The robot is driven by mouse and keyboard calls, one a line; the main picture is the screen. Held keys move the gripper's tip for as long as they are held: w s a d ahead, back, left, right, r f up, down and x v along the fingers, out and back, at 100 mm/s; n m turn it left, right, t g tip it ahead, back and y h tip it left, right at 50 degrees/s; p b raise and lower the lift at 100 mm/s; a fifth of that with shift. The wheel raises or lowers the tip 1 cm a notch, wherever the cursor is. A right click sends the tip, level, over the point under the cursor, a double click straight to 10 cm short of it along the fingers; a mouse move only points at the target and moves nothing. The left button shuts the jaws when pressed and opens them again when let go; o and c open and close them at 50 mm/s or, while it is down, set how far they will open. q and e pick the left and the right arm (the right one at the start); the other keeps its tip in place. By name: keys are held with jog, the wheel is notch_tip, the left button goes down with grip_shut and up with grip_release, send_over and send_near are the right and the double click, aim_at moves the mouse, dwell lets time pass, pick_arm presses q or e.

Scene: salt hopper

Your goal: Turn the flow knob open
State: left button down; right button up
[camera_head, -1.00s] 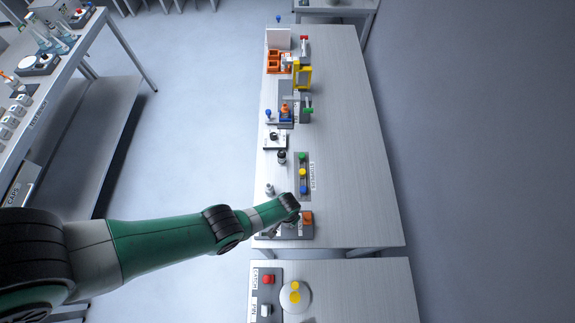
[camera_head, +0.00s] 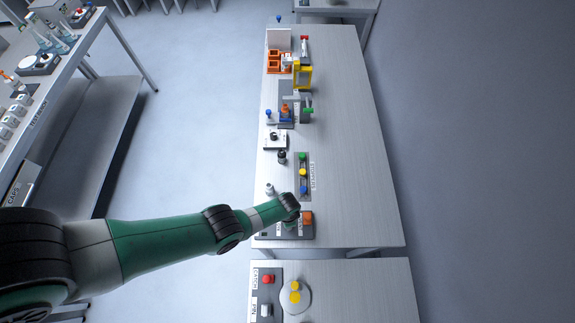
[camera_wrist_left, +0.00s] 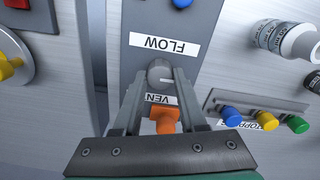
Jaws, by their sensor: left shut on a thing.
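The flow knob (camera_wrist_left: 159,70) is a round grey knob with a light mark. It stands on a dark grey panel (camera_wrist_left: 150,18) beside the white FLOW label (camera_wrist_left: 164,45) in the left wrist view. My left gripper (camera_wrist_left: 160,78) is shut on it, one finger on each side. An orange part (camera_wrist_left: 165,119) shows between the fingers, beside a partly covered label reading VEN. In the head view my left wrist and gripper (camera_head: 292,218) are over the panel at the near end of the bench, and the knob is hidden there.
A strip of blue, yellow and green stoppers (camera_wrist_left: 260,112) lies close to the right of the fingers. A white-capped bottle (camera_wrist_left: 288,40) is beyond it. A blue knob (camera_wrist_left: 182,3) is at the top edge. The bench's right side (camera_head: 355,170) is clear.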

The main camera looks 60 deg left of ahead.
dwell(0.5)
pick_arm(q)
jog(key=shift+c, duration=2.3)
grip_release()
pick_arm(e)
jog(key=shift+r, duration=0.1)
